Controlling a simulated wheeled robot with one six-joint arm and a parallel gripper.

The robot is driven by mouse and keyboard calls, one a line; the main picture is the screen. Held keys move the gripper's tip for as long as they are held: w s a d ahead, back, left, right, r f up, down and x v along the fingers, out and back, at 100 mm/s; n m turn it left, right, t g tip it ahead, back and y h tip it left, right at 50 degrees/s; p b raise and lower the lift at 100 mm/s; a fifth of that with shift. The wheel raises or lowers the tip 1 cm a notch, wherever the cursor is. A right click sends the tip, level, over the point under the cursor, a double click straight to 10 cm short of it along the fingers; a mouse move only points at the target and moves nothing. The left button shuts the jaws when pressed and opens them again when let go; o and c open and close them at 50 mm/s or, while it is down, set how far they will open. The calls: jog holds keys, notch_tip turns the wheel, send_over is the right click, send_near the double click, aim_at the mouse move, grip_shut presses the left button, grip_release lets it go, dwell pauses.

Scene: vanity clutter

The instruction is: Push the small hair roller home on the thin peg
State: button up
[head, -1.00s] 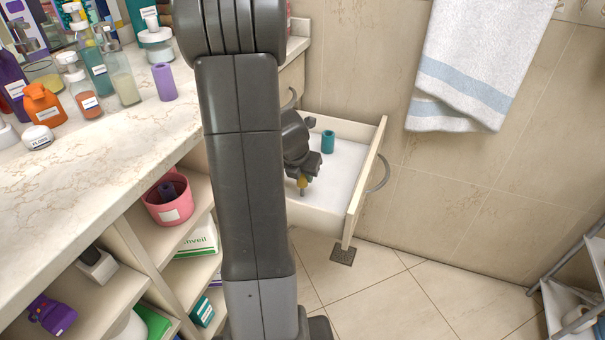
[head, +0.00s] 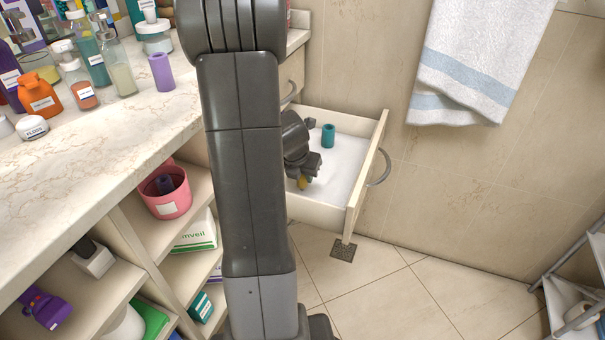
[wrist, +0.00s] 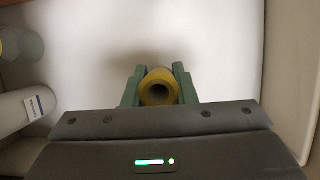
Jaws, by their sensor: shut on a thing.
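My gripper (wrist: 158,88) is inside the open drawer (head: 319,213) and shut on a small yellow hair roller (wrist: 158,74). The roller sits between the green fingertips, its hollow end facing the wrist camera. In the head view only a bit of the yellow roller (head: 302,184) shows under my gripper, low over the white drawer floor. A teal hollow cylinder (head: 328,136) stands upright deeper in the drawer, apart from my gripper. I cannot make out the thin peg in either view.
In the wrist view, a grey-green cylinder (wrist: 22,46) and a white labelled container (wrist: 27,109) are at the left. The drawer wall (wrist: 292,70) is at the right. The counter (head: 120,145) holds bottles and a purple cylinder (head: 161,72). Drawer floor around the roller is clear.

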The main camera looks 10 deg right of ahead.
jog(key=shift+f+b, duration=0.7)
jog(key=shift+f, duration=0.35)
jog(key=o, duration=1)
jog(key=shift+r, duration=0.1)
jog(key=p+v, duration=0.6)
jog(key=v, duration=0.8)
jog(key=b+x, duration=0.5)
jog(key=x, duration=0.8)
jog(key=shift+w+d, duration=0.1)
jog(key=shift+w, duration=0.1)
